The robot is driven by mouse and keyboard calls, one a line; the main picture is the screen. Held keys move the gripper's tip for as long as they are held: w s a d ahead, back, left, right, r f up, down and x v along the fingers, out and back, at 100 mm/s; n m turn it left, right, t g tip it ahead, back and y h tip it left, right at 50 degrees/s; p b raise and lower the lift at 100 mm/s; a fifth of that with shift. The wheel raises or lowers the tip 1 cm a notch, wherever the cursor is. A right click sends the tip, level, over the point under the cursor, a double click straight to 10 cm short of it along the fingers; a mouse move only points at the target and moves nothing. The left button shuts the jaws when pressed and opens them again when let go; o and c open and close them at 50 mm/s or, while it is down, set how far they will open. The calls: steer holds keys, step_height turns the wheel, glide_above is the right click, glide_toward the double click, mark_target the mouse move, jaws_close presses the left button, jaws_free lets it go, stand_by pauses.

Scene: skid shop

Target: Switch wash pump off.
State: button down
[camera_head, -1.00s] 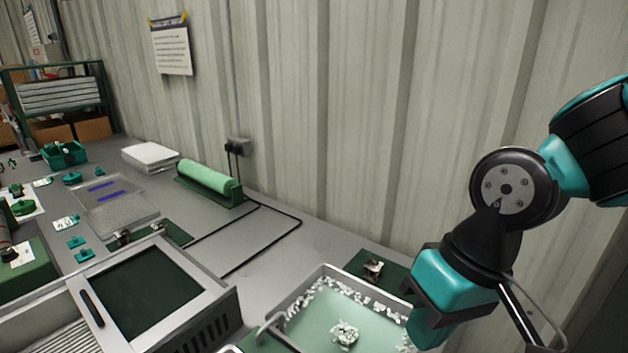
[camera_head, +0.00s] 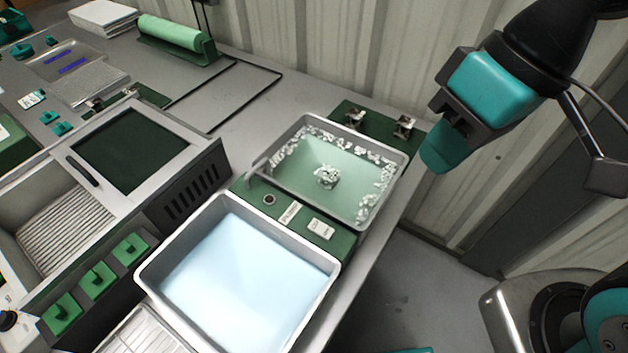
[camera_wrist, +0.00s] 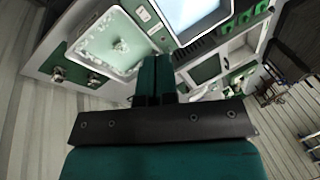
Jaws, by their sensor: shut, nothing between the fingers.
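A green control strip (camera_head: 345,240) lies between two sink tubs. It carries a pale rocker switch (camera_head: 320,228), a small white label (camera_head: 290,212) and a dark round knob (camera_head: 269,200). I cannot read the writing or tell which way the rocker is set. The wash tub (camera_head: 403,165) behind the strip holds green water with white froth at its edges and a frothy clump in the middle. My gripper (camera_head: 440,158) is shut and empty, in the air to the right of the tubs, apart from the strip. Its closed fingers (camera_wrist: 155,78) also show in the wrist view.
A tub of pale blue liquid (camera_head: 327,285) stands in front of the strip. A thin curved spout (camera_head: 257,165) rises at the wash tub's left corner. Metal clips (camera_head: 404,126) sit on a green plate behind it. Several green levers (camera_head: 97,280) stand at left. The corrugated wall is close behind.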

steer(key=w+a+f+m+h+b, duration=0.2)
steer(key=w+a+f+m+b, duration=0.1)
steer(key=w+a+f+m, duration=0.45)
steer(key=m+h+b, duration=0.1)
steer(key=m+h, duration=0.1)
steer(key=m, duration=0.5)
glide_above(317, 223)
step_height(317, 223, down, 10)
steer(key=shift+n, duration=0.25)
step_height(317, 223, down, 14)
steer(key=shift+p, duration=0.55)
steer(key=shift+w, duration=0.1)
steer(key=shift+a+f, duration=0.1)
